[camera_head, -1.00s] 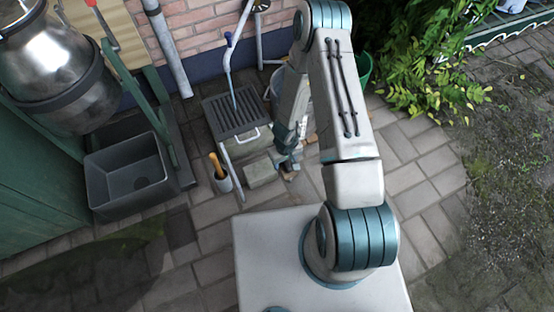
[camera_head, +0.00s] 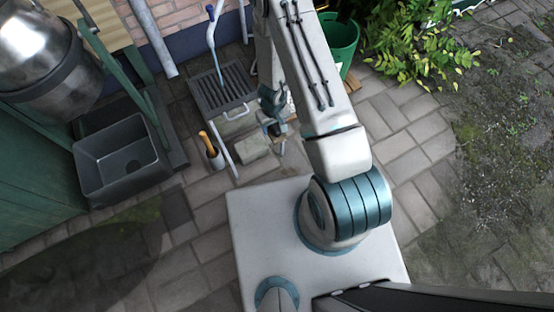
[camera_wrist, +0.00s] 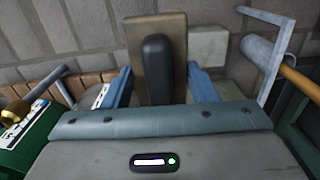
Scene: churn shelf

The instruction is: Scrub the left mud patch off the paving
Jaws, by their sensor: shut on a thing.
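My gripper (camera_wrist: 158,82) is shut on a scrubbing brush (camera_wrist: 175,28), a brown block with a black grip, which stands between the blue fingers in the wrist view. In the head view my gripper (camera_head: 272,125) hangs low beside the drain grate, and the brush is too small to make out clearly there. A dark, greenish-brown patch (camera_head: 95,262) lies on the paving at the lower left of the head view, likely the left mud patch. My gripper is well apart from it, up and to the right. Whether the brush touches the ground cannot be told.
A grey basin (camera_head: 125,160) stands beside the steel churn (camera_head: 45,60). A dark grate (camera_head: 225,92), a cup with a wooden-handled tool (camera_head: 212,150) and a pale block (camera_head: 252,147) stand near my gripper. A green bucket (camera_head: 342,42) is behind my arm. Paving (camera_head: 195,255) at lower centre is clear.

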